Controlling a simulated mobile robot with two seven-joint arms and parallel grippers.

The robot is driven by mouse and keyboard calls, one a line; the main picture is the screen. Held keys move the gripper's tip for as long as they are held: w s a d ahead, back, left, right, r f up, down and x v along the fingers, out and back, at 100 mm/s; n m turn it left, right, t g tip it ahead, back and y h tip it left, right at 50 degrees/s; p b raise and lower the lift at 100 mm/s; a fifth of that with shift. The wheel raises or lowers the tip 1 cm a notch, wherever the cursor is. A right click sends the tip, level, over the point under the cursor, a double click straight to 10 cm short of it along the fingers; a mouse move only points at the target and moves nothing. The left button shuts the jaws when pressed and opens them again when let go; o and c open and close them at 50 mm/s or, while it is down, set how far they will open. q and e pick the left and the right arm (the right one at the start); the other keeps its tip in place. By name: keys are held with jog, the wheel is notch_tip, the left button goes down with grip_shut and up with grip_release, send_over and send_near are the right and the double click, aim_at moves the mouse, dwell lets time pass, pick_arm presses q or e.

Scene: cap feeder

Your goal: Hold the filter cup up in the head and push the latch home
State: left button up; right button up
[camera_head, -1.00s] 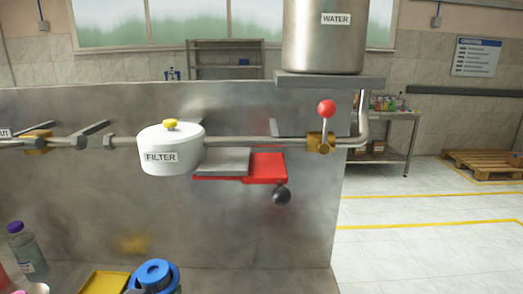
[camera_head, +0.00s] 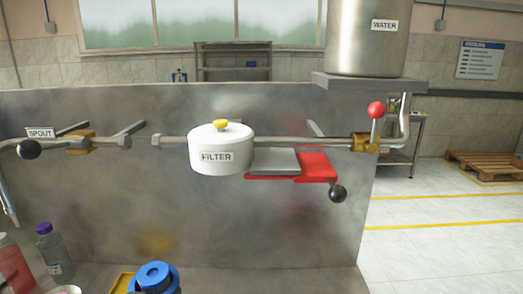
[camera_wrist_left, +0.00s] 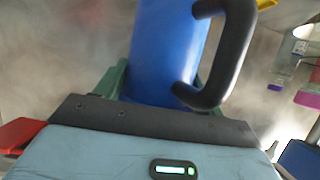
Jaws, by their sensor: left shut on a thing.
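The white filter head (camera_head: 222,156), labelled FILTER with a yellow knob on top, sits on the pipe in mid-view. A red latch (camera_head: 316,166) with a black ball (camera_head: 338,194) stands out to its right, beside a grey plate (camera_head: 275,161). The blue filter cup (camera_head: 155,277) is at the bottom edge of the head view, below the filter head and apart from it. In the left wrist view my left gripper (camera_wrist_left: 160,85) has its green fingers shut on the cup, with the cup's black handle (camera_wrist_left: 235,55) to the right. My right gripper is not in view.
A steel panel (camera_head: 285,240) stands behind the pipe. A brass valve (camera_head: 365,143) with a red ball is at right under the water tank (camera_head: 372,45). The spout label (camera_head: 40,133) is at left.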

aim_at(148, 280)
pick_arm(q)
jog(key=shift+t, duration=0.4)
notch_tip(148, 280, up, 8)
jog(key=shift+r+p, duration=0.1)
jog(key=shift+p, duration=1.1)
jog(key=shift+t, duration=0.3)
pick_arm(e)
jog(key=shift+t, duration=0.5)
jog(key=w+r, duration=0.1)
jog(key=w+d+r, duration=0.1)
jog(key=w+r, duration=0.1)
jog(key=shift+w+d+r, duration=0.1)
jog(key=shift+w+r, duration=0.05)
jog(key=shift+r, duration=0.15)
pick_arm(q)
jog(key=shift+f, duration=0.25)
